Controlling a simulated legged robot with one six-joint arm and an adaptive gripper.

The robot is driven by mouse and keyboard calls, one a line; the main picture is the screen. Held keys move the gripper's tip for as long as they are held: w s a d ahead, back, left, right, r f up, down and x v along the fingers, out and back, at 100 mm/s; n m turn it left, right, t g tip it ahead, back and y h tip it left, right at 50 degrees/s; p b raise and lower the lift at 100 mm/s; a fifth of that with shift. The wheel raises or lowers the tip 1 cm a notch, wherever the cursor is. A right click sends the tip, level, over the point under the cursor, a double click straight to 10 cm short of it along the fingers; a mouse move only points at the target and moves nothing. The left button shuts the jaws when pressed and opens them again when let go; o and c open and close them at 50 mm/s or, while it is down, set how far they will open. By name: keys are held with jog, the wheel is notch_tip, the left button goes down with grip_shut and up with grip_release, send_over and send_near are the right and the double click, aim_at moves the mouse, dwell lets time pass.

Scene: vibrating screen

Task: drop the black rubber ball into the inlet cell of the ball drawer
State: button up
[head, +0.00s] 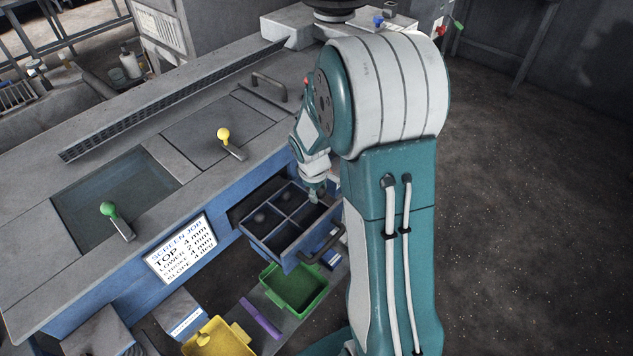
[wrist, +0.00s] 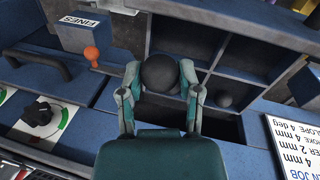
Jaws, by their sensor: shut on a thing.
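The black rubber ball (wrist: 161,73) is held between the two fingers of my gripper (wrist: 163,88) in the wrist view. The ball drawer (wrist: 203,65) lies open behind and below it, split into cells by dividers. In that view the held ball overlaps a left-hand cell; its height above the drawer is hard to tell. Another dark ball (wrist: 224,99) rests in a cell to the right. In the head view my gripper (head: 316,194) is over the right part of the open ball drawer (head: 283,246), and a ball (head: 259,217) shows in the left cell.
An orange knob (wrist: 91,53) and a box marked FINES (wrist: 85,32) are left of the drawer. A green tray (head: 296,288), a yellow bin (head: 218,340) and a purple bar (head: 261,318) lie below the drawer. A sign (head: 181,248) is on the machine's front.

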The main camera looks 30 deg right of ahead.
jog(key=shift+f, duration=0.6)
jog(key=shift+a, duration=0.15)
jog(key=shift+a, duration=0.1)
jog(key=o, duration=1)
jog(key=shift+c, duration=0.2)
notch_tip(320, 180, up, 12)
jog(key=s+a, duration=0.1)
jog(key=shift+a+f, duration=0.25)
jog(key=shift+a, duration=0.15)
